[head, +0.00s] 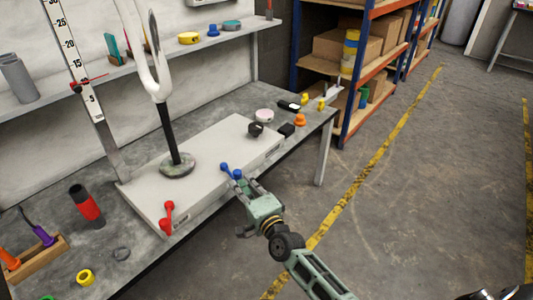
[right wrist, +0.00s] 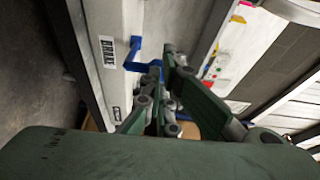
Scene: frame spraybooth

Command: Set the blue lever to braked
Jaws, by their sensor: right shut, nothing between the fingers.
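The blue lever (head: 227,169) is on the front edge of a pale grey box (head: 195,165) on the bench. In the right wrist view the blue lever (right wrist: 134,54) is a bent blue handle, close beside a label (right wrist: 108,52) that reads BRAKE. My right gripper (head: 243,184) is shut and empty, right by the lever in the head view. In the right wrist view its fingertips (right wrist: 163,72) are close to the lever's handle and partly overlap it. I cannot tell whether they touch it. My left gripper is not in view.
A red lever (head: 168,214) is on the same box front, further left. A stand with a round base (head: 177,165) is on the box. Small parts, including an orange one (head: 300,120), lie at the bench's right end. The floor (head: 420,190) in front is clear.

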